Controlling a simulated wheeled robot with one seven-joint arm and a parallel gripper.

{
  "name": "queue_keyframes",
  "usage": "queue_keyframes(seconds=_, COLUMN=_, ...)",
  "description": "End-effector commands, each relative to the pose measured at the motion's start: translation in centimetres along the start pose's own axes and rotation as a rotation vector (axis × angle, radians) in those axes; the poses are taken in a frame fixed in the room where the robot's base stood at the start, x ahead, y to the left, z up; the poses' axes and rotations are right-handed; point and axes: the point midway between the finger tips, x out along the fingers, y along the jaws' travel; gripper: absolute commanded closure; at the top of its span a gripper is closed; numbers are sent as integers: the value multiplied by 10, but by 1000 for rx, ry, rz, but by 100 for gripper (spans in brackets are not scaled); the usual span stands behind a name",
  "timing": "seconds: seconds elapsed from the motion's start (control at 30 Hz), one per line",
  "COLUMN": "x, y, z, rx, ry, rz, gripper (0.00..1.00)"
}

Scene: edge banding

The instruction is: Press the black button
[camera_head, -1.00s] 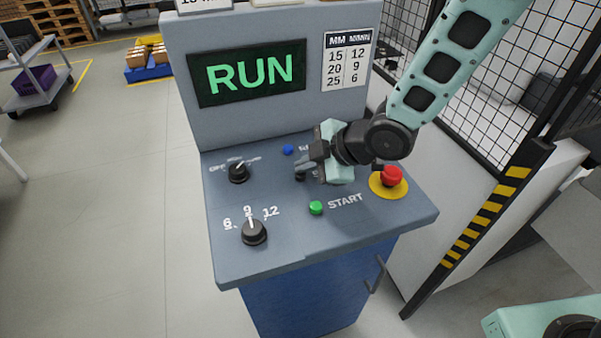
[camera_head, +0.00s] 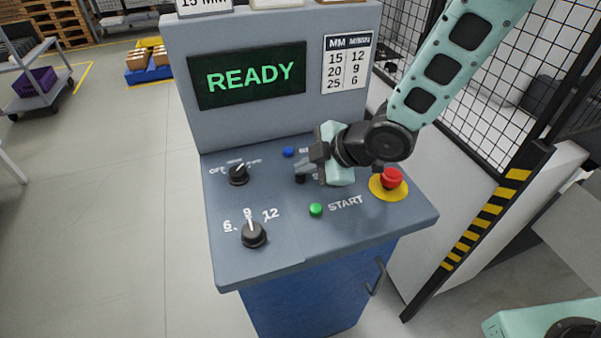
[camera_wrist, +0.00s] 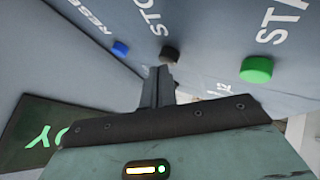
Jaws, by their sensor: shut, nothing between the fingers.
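The black button (camera_wrist: 169,54) sits on the console's sloped panel beside the word STOP in the wrist view, between the blue and green buttons. In the head view the black button (camera_head: 299,179) is partly hidden by my gripper (camera_head: 300,170). In the wrist view my gripper (camera_wrist: 160,72) is shut and empty, its fingertips just by the black button. I cannot tell whether they touch it. The display (camera_head: 249,75) reads READY in green.
A green START button (camera_head: 316,208), a blue button (camera_head: 288,152) and a red mushroom button (camera_head: 391,177) on a yellow disc are close by. Two black knobs (camera_head: 254,233) (camera_head: 238,174) stand at the left of the panel. A mesh fence (camera_head: 520,60) is at the right.

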Motion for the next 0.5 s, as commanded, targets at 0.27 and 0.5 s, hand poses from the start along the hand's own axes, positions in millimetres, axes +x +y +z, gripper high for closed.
queue_keyframes(seconds=0.27, x=-8, y=6, z=-6, rx=0, ry=0, rz=0, gripper=100)
queue_keyframes(seconds=0.5, x=-8, y=6, z=-6, rx=0, ry=1, rz=1, gripper=100)
